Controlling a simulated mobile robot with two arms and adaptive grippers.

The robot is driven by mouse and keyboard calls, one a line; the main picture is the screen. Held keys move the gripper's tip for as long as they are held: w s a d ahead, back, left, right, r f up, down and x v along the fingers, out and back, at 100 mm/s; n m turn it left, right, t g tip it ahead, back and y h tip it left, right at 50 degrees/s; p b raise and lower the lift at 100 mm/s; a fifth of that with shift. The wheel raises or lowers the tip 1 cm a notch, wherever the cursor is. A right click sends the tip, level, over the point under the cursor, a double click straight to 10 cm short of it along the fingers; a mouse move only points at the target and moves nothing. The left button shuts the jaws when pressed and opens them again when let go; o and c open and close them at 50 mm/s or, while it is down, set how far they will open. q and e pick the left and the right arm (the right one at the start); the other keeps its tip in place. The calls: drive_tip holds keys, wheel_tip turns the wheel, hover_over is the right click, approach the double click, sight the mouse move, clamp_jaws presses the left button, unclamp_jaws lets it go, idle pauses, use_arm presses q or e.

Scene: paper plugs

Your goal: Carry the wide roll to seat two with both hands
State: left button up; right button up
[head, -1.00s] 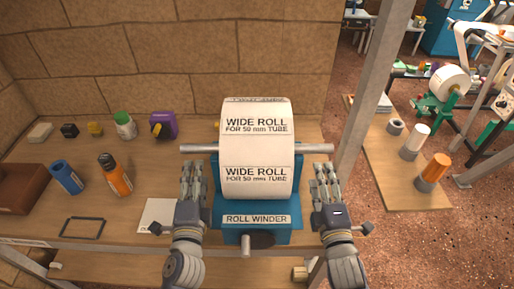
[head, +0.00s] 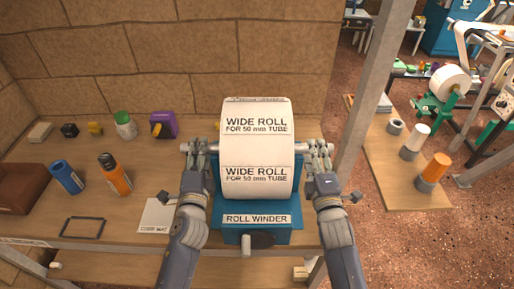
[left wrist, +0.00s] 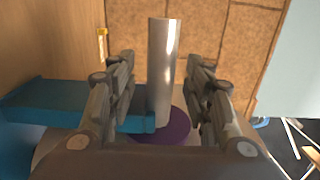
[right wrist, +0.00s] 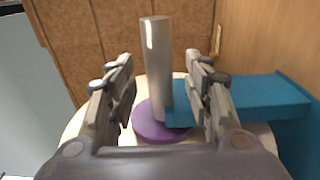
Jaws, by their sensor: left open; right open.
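The wide roll (head: 257,150), a white roll labelled "WIDE ROLL for 50 mm tube", sits on the blue roll winder (head: 226,219) with a metal bar through it. My left gripper (head: 198,148) is open at the bar's left end. In the left wrist view the metal bar (left wrist: 161,70) stands between its open fingers, apart from both. My right gripper (head: 318,148) is open at the bar's right end. In the right wrist view the bar end (right wrist: 157,60) lies between its fingers, with a purple disc (right wrist: 150,125) at the roll's side. I cannot tell which place is seat two.
On the bench stand an orange bottle (head: 115,175), a blue cylinder (head: 67,177), a green-capped bottle (head: 125,126) and a purple container (head: 163,125). A grey post (head: 372,90) rises at right. Beyond it, a side table (head: 400,180) holds white and orange rolls.

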use_arm(q)
drive_tip(key=shift+w+a, duration=0.1)
drive_tip(key=shift+w, duration=1.2)
use_arm(e)
drive_tip(key=shift+w+a, duration=0.1)
drive_tip(key=shift+w, duration=1.2)
use_arm(q)
clamp_jaws()
use_arm(e)
clamp_jaws()
use_arm(q)
drive_tip(key=shift+r, duration=0.3)
use_arm(e)
drive_tip(key=shift+r, duration=0.3)
